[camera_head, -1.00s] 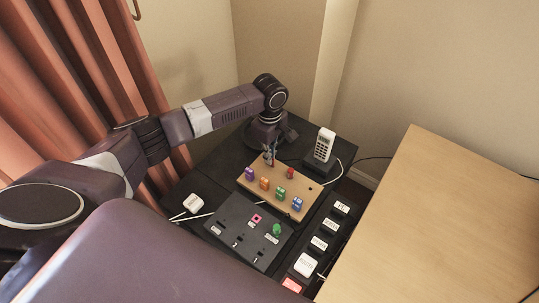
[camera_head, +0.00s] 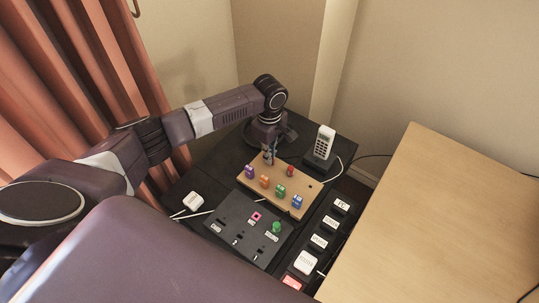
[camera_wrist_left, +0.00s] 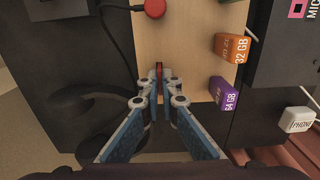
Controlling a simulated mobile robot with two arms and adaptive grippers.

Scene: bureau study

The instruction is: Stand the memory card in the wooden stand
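The wooden stand (camera_head: 268,202) lies on the dark desk and bears a row of upright coloured cards. My left gripper (camera_head: 269,159) points down over the stand's back-left end. In the left wrist view its fingertips (camera_wrist_left: 160,83) are almost together on a thin red piece, apparently the memory card (camera_wrist_left: 159,67), of which only a narrow edge shows. It is at the stand's surface; whether it is seated in a slot cannot be told. The purple 64 GB card (camera_wrist_left: 224,95) and orange 32 GB card (camera_wrist_left: 235,49) stand to the right there. My right gripper is not in view.
A red knob (camera_head: 290,171) is on the stand. A black panel (camera_head: 236,225) with a green piece (camera_head: 276,228) lies in front. A phone (camera_head: 324,143) stands behind right, a labelled black strip (camera_head: 319,242) at right, a white block (camera_head: 193,201) at left.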

